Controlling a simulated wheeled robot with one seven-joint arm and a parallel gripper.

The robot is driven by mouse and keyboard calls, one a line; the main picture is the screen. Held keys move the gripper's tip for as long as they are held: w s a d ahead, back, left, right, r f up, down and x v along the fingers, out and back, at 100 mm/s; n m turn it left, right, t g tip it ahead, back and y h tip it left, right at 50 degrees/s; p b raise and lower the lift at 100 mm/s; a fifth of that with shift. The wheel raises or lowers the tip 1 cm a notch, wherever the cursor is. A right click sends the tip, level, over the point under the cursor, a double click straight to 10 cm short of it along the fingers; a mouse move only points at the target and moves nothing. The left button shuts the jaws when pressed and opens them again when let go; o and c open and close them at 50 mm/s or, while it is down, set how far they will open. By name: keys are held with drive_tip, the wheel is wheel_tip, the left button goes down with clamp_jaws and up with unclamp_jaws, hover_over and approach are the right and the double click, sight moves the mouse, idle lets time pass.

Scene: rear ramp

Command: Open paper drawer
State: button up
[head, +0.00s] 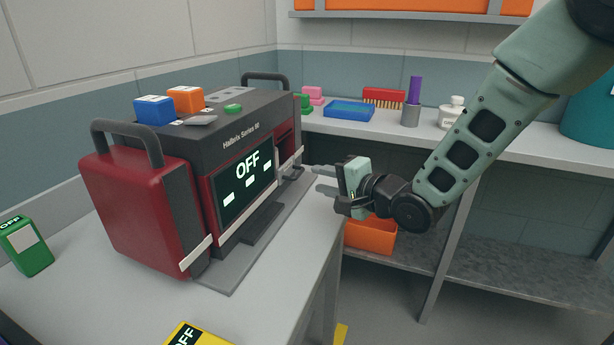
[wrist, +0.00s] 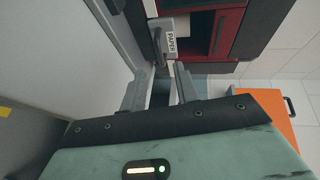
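A red and dark grey machine (head: 255,135) stands on the left counter, its screen reading OFF. In the wrist view, a pale label reading PAPER (wrist: 171,43) marks the paper drawer, with a slim grey handle beside it. The drawer's front looks close to the machine body; how far it is open I cannot tell. In the head view the drawer is hard to make out at the machine's right end. My gripper (head: 318,179) is open and empty, its two fingers apart and pointing at that end. In the wrist view the fingertips (wrist: 160,80) are just short of the label and handle.
An orange bin (head: 370,236) sits on the lower shelf behind my gripper. The back counter holds a blue tray (head: 349,110), a red brush (head: 384,97) and a white bottle (head: 452,113). Orange and blue blocks lie on the machine's top. A counter edge runs below my gripper.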

sight(301, 174)
drive_tip(key=shift+x, duration=2.8)
drive_tip(key=shift+d, duration=0.1)
clamp_jaws()
